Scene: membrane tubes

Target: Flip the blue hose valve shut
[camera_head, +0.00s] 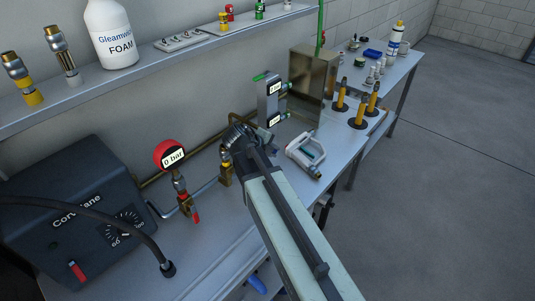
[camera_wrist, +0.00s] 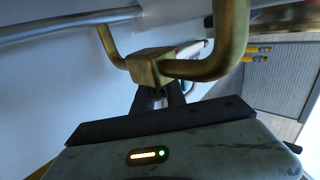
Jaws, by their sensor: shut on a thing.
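My gripper (camera_head: 236,138) reaches over the bench at the wall-side brass pipes. In the wrist view my gripper's dark fingers (camera_wrist: 163,97) are shut at a brass fitting (camera_wrist: 152,69), a square block with bent brass pipe on both sides. The exact contact is partly hidden by the block. No blue valve handle shows clearly at the fingers. A blue piece (camera_head: 257,284) shows below the bench's front edge in the head view; I cannot tell whether it belongs to the blue hose valve.
A red gauge reading 0 bar (camera_head: 170,157) stands left of my arm, above a red-handled valve (camera_head: 193,212). A dark Corvane box (camera_head: 70,215) fills the left. Open floor lies right.

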